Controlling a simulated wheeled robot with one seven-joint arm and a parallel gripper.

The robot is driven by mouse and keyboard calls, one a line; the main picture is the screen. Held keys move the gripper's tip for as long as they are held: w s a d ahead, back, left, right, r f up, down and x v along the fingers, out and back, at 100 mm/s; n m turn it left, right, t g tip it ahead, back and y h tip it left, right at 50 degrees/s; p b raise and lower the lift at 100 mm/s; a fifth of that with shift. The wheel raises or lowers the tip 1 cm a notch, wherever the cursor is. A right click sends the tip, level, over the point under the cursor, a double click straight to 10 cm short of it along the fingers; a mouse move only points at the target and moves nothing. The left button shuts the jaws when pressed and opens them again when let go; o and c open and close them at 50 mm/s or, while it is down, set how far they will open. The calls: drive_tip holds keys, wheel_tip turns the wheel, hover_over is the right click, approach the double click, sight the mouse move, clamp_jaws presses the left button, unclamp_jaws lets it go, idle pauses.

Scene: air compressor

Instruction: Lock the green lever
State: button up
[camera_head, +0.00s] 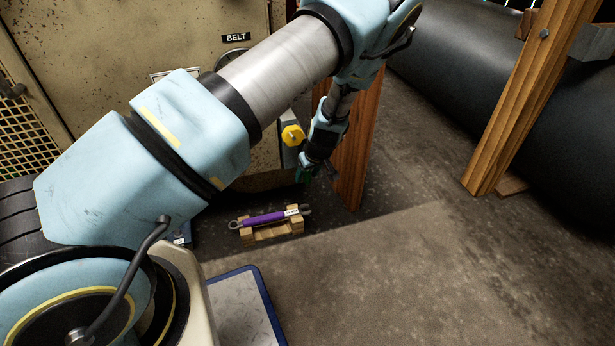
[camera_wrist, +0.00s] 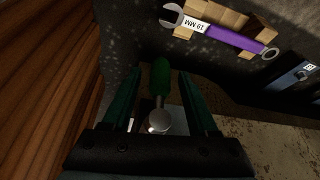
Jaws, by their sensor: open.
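The green lever (camera_wrist: 160,75) shows in the wrist view, its rounded green handle pointing away from a round metal pivot (camera_wrist: 159,121). My gripper (camera_wrist: 160,72) is open, with one dark green finger on each side of the handle. Gaps show between the handle and both fingers, and I cannot tell how far apart they are in depth. In the head view my gripper (camera_head: 318,174) points down beside a wooden post, low by the machine. Green shows at its tip there, but I cannot tell lever from fingers.
A purple 19 mm wrench (camera_head: 268,217) lies on a wooden rack (camera_head: 272,231) on the floor; it also shows in the wrist view (camera_wrist: 232,38). A wooden post (camera_head: 356,145) stands close right of my gripper. A yellow knob (camera_head: 292,135) sits just left. Open floor lies at front right.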

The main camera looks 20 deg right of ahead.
clamp_jaws()
idle(0.5)
idle(1.0)
